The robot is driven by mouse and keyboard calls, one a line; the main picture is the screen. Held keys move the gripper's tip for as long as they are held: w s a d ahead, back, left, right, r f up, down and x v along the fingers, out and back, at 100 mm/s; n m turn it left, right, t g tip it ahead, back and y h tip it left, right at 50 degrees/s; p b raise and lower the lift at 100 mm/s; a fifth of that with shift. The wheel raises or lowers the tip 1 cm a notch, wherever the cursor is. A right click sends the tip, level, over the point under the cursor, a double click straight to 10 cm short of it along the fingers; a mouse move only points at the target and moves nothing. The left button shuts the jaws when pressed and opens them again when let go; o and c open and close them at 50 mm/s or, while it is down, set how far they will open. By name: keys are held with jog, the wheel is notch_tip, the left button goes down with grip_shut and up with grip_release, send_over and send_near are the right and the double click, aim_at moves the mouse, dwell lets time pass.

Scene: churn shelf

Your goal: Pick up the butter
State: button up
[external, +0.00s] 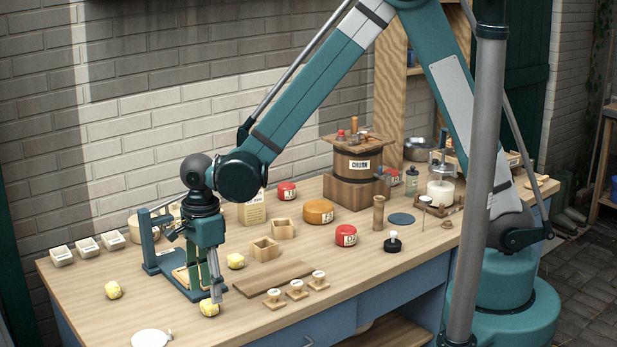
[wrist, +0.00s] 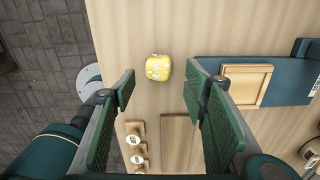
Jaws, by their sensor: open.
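Three yellow, pale-flecked lumps that look like butter lie on the workbench. The front butter lump (external: 209,309) is just below my gripper (external: 214,295) in the external view. In the wrist view this butter (wrist: 157,68) shows just beyond the fingertips, in line with the gap of my open, empty gripper (wrist: 160,90). I cannot tell whether a finger touches it. A second butter lump (external: 236,261) lies behind my gripper, and a third butter lump (external: 113,290) lies to the left.
A blue press frame (external: 180,285) stands close behind my gripper; it also shows at right in the wrist view (wrist: 240,75). A white disc (external: 152,339) lies at the front edge. A brown board (external: 272,278) and small stamps (external: 296,290) lie to the right.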

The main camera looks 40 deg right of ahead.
aim_at(209, 302)
jog(key=shift+s+a+f, duration=0.15)
jog(key=shift+f, duration=2.45)
jog(key=c, duration=1)
